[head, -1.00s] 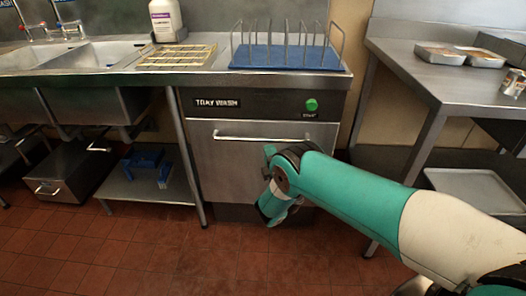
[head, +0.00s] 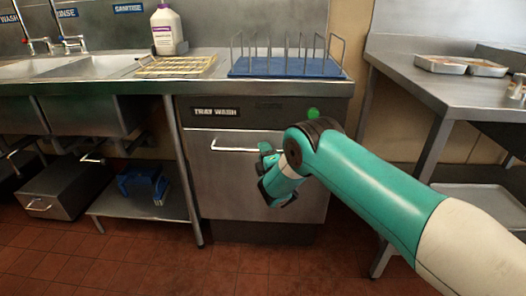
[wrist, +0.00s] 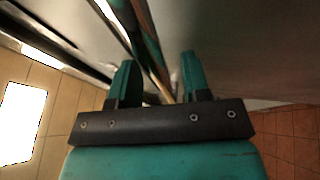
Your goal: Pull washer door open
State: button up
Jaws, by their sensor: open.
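The tray washer's steel door (head: 235,190) is shut under the panel labelled TRAY WASH. Its light bar handle (head: 232,148) runs across the upper part of the door; its right part is hidden behind my arm. My gripper (head: 265,150) is in front of the door at handle height. In the wrist view my gripper's two teal fingers (wrist: 155,75) are apart. A long bar, seemingly the handle (wrist: 150,40), passes between or just beyond the fingers. I cannot tell whether a finger touches it.
A green button (head: 313,113) is on the washer panel. A blue tray rack (head: 285,68) stands on top. A steel table (head: 440,90) with foil trays stands at right. A shelf (head: 150,207) with a blue item is at left. The red tiled floor (head: 200,270) in front is clear.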

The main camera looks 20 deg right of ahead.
jog(key=shift+w+a+r, duration=0.1)
jog(key=shift+w+r, duration=0.05)
jog(key=shift+w, duration=0.35)
grip_shut()
